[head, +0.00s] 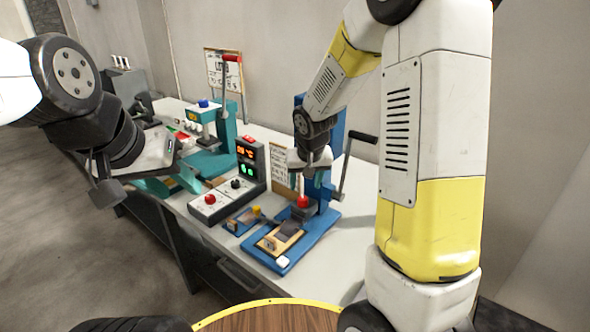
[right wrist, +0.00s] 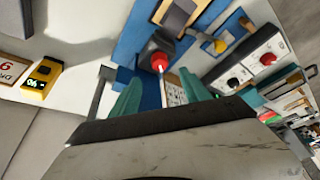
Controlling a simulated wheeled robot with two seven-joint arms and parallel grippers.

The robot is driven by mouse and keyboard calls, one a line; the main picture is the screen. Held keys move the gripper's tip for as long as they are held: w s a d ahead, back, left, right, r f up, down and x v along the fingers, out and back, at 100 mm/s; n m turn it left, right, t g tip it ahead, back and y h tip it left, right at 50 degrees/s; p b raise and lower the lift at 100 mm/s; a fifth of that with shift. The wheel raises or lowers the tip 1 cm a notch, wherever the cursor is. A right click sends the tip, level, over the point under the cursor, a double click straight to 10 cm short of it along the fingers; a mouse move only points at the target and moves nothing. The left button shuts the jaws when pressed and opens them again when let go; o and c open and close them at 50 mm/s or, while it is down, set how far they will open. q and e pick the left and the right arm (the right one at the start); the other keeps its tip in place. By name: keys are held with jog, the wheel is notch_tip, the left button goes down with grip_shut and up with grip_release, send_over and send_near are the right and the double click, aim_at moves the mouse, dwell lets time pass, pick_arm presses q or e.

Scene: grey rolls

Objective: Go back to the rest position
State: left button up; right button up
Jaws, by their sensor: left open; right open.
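My left gripper (head: 168,183) hangs at the left in the head view, open and empty, in front of the teal press (head: 226,130). My right gripper (head: 305,181) is open above the blue press (head: 319,235). A red knob (head: 303,201) on that press shows just below its fingers. In the right wrist view my right gripper's two teal fingers (right wrist: 158,82) are spread, with the red knob (right wrist: 159,61) beyond and between them. Nothing is held between the fingers. Whether a finger touches the press cannot be told.
A control box (head: 210,202) with red and black knobs and a lit display tower (head: 248,160) stand left of the blue press. A black crank handle (head: 362,137) sticks out at the press's right. A round wooden top (head: 270,318) is at the near edge.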

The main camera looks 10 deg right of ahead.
jog(key=s+d+r, duration=0.3)
jog(key=s+r, duration=0.6)
jog(key=r, duration=0.2)
jog(key=s+r+y, duration=0.1)
jog(key=s+r, duration=0.2)
jog(key=s, duration=0.4)
jog(key=s+r+t+y, duration=0.1)
jog(key=s+r, duration=0.2)
jog(key=s, duration=0.5)
jog(key=shift+s+a+r+t, duration=0.15)
jog(key=shift+a+r+t, duration=0.15)
jog(key=shift+r, duration=0.05)
